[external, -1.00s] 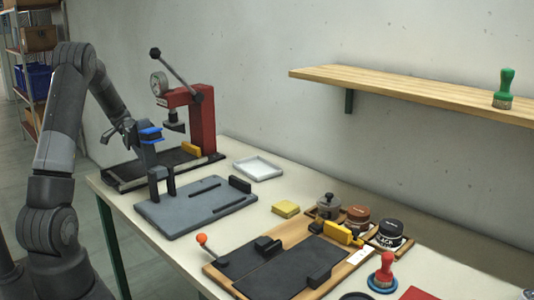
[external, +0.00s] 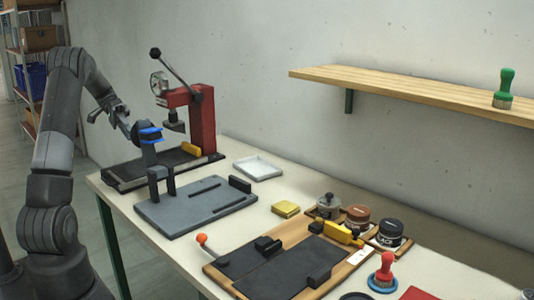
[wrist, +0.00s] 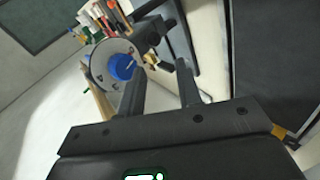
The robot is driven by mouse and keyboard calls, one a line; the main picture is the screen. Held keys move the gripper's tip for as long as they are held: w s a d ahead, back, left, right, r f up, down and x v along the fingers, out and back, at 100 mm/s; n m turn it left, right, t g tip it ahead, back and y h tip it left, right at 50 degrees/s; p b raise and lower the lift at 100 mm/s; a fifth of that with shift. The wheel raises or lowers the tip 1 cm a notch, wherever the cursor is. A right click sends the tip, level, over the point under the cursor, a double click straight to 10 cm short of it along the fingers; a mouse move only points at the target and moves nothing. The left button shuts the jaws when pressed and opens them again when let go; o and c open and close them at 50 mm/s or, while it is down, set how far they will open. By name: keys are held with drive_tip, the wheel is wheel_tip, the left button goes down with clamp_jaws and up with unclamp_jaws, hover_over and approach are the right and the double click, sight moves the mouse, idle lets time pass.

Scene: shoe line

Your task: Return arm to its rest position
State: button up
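My gripper (external: 121,120) is at the end of my bent arm, at the left of the external view, near the left end of the bench. In the wrist view my gripper (wrist: 158,80) shows two dark fingers with a clear gap between them. I see nothing held between them. My arm rises at the left, bends at the top and slopes down to the right. A dark post with a blue top (external: 150,135) appears close to the gripper; I cannot tell the exact distance.
The bench (external: 222,218) carries a red press (external: 202,125), a grey plate (external: 205,208), a white tray (external: 258,168), a yellow block (external: 285,209) and a wooden board (external: 215,272). A wall shelf (external: 400,88) holds a green-handled tool (external: 505,80). Floor is clear left of the bench.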

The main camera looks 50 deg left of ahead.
drive_tip(key=w+d+r+n+t+y, duration=0.2)
drive_tip(key=d+r+t+y, duration=0.25)
drive_tip(key=d+r, duration=0.45)
drive_tip(key=w+d+r+n+t+y, duration=0.1)
drive_tip(key=d+r+n+t+y, duration=0.15)
drive_tip(key=d+r+y, duration=0.5)
drive_tip(key=s+d+f+m+g, duration=0.1)
drive_tip(key=s+d+f, duration=0.4)
drive_tip(key=s+d, duration=0.3)
drive_tip(key=s+d+f+m+g+h, duration=0.1)
drive_tip(key=s+d+f+m, duration=0.1)
drive_tip(key=s+d+f, duration=0.4)
drive_tip(key=s+d, duration=0.3)
drive_tip(key=d, duration=0.1)
drive_tip(key=shift+f, duration=0.15)
idle(1.3)
